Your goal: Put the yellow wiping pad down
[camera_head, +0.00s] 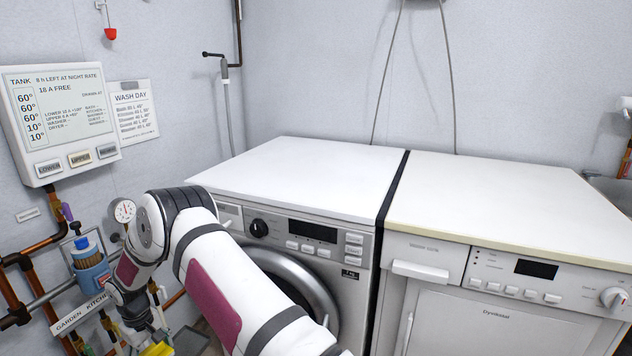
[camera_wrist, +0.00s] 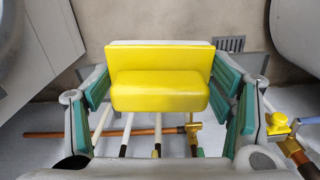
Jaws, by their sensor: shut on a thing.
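The yellow wiping pad (camera_wrist: 160,92) is between the two fingers of my gripper (camera_wrist: 160,80) in the wrist view. It is a yellow block with a flat yellow plate behind it and a pale edge at the top. My gripper is shut on it, with green-lined fingers at its left and right sides. In the head view my gripper (camera_head: 140,338) is low at the left, in front of the pipes. Only a small yellow part of the pad (camera_head: 157,349) shows there, at the bottom edge. No surface is seen touching the pad.
A washing machine (camera_head: 300,180) and a dishwasher-like machine (camera_head: 500,205) have clear tops. Pipes and valves run along the left wall, below a panel (camera_head: 62,120). A blue canister (camera_head: 90,272) stands there. A sink (camera_head: 612,190) is at the right. A floor grate (camera_wrist: 231,44) shows below.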

